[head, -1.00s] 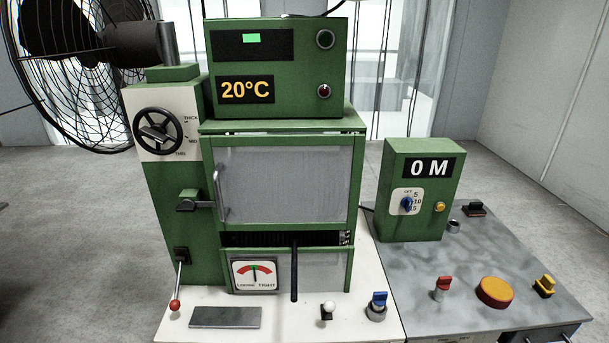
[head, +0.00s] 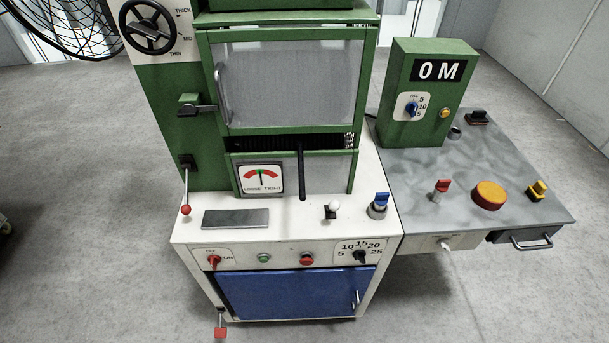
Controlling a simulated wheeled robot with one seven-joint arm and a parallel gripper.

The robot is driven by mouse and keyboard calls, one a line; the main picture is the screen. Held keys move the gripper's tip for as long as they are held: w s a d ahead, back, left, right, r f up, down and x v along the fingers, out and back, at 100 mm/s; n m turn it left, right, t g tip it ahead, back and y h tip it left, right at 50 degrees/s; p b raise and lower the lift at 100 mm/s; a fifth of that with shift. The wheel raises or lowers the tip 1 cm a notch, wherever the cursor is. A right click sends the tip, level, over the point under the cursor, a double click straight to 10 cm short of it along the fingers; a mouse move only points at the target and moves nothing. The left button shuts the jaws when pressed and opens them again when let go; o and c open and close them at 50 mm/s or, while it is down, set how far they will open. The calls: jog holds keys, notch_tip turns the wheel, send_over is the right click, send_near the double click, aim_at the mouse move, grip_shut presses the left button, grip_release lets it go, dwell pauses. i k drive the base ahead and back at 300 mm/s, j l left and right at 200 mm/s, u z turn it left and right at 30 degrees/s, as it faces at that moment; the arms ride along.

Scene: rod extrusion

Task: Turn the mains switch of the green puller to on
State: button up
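The large green machine (head: 165,115) stands on a white cabinet with a blue door. On the cabinet's front panel, at left, is a red rotary switch (head: 214,261) on a white label; its small lettering is too blurred to read surely, but looks like off and on. Right of it on the panel are a green button (head: 264,258), a red button (head: 306,259) and a black dial (head: 360,257) marked 5 to 25. A smaller green box (head: 432,90) reads "0 M" and has a blue selector (head: 411,108) marked OFF, 5, 10, 15. My gripper is not in view.
Floor in front is clear.

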aim_at(214, 260)
jog(key=j+z, duration=0.1)
jog(key=j, duration=0.4)
jog(key=j+z, duration=0.15)
jog(key=j, duration=0.35)
jog(key=j+z, duration=0.1)
jog(key=j, duration=0.4)
jog(key=k+j+z, duration=0.15)
jog(key=j, duration=0.35)
jog(key=j+z, duration=0.1)
jog(key=j, duration=0.4)
jog(key=k+j+z, duration=0.1)
jog(key=j, duration=0.4)
jog(key=k+j+z, duration=0.15)
jog(key=j, duration=0.3)
jog(key=k+j+z, duration=0.1)
jog(key=j, duration=0.35)
